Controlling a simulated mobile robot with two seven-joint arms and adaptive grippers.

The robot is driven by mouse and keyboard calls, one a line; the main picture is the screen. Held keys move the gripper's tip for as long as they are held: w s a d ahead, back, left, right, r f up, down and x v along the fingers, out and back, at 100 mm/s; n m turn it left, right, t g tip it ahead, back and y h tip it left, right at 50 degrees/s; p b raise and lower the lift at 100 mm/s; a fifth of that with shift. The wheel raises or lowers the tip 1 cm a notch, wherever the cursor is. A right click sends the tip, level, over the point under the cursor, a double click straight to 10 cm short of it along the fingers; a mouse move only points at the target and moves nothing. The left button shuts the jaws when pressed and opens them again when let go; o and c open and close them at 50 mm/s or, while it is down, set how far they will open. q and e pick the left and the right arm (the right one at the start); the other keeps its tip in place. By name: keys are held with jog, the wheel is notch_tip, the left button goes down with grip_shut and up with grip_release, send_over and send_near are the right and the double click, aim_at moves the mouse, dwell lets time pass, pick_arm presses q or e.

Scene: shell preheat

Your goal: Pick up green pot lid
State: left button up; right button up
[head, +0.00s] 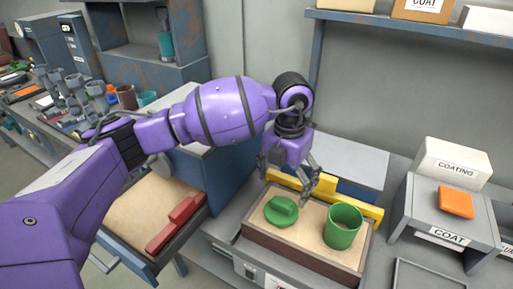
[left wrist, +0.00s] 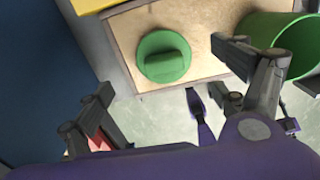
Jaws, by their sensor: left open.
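The green pot lid (head: 281,210) lies flat on a shallow wooden-topped box, with its bar handle up; it also shows in the left wrist view (left wrist: 163,57). The green pot (head: 343,225) stands upright to its right on the same box, and its rim shows at the right of the left wrist view (left wrist: 283,38). My left gripper (head: 304,190) is open and empty, pointing down above the box, a little above and between the lid and the pot in the head view. In the left wrist view its fingers are spread wide, apart from the lid. My right gripper is not in view.
The box (head: 300,255) stands on a grey bench with a yellow bar (head: 368,211) behind it. To the right are a COAT stand (head: 447,237) with an orange block (head: 455,202) and a white COATING box (head: 452,163). At left, a tray holds red blocks (head: 174,222).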

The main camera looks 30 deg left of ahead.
aim_at(281, 201)
pick_arm(q)
jog(key=shift+s+f, duration=0.25)
jog(key=shift+f, duration=0.45)
jog(key=shift+s+f, duration=0.25)
jog(key=shift+f, duration=0.45)
notch_tip(281, 201, down, 5)
jog(key=shift+r, duration=0.15)
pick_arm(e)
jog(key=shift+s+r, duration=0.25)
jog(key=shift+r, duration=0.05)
pick_arm(q)
jog(key=shift+c, duration=0.5)
jog(key=c, duration=1.1)
jog(key=shift+w+r, duration=0.1)
